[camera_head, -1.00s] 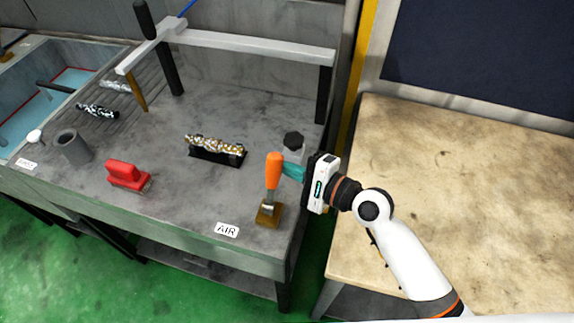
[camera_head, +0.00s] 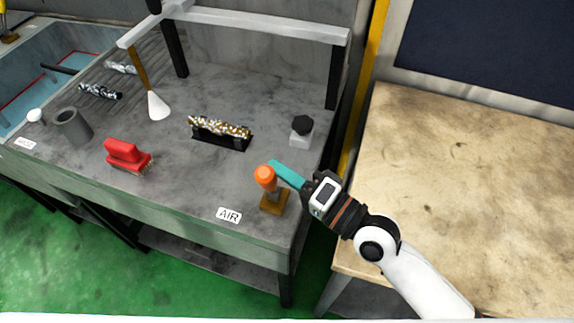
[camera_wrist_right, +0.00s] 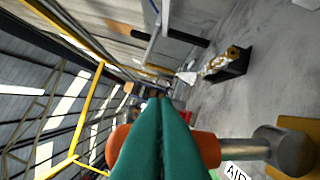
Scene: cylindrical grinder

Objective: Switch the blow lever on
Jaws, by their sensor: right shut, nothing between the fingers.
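The blow lever's orange handle (camera_head: 265,178) tilts toward the bench's front edge, on a brown base (camera_head: 274,202) beside the AIR label (camera_head: 229,215). My right gripper (camera_head: 274,164) is shut and empty, with its teal fingertips just behind the handle's top. In the wrist view the orange handle (camera_wrist_right: 206,149) lies crosswise, partly hidden by the closed teal fingers (camera_wrist_right: 160,108); I cannot tell whether they touch it. A white cone (camera_head: 158,106) shows below the brown nozzle (camera_head: 139,69), and also in the wrist view (camera_wrist_right: 187,77). My left gripper is not in view.
A black-knobbed block (camera_head: 302,130) stands behind the lever. A patterned camshaft-like part on a black holder (camera_head: 221,136), a red brush (camera_head: 127,156) and a grey cup (camera_head: 72,124) stand on the grey bench. A bare tan table (camera_head: 470,180) is at right.

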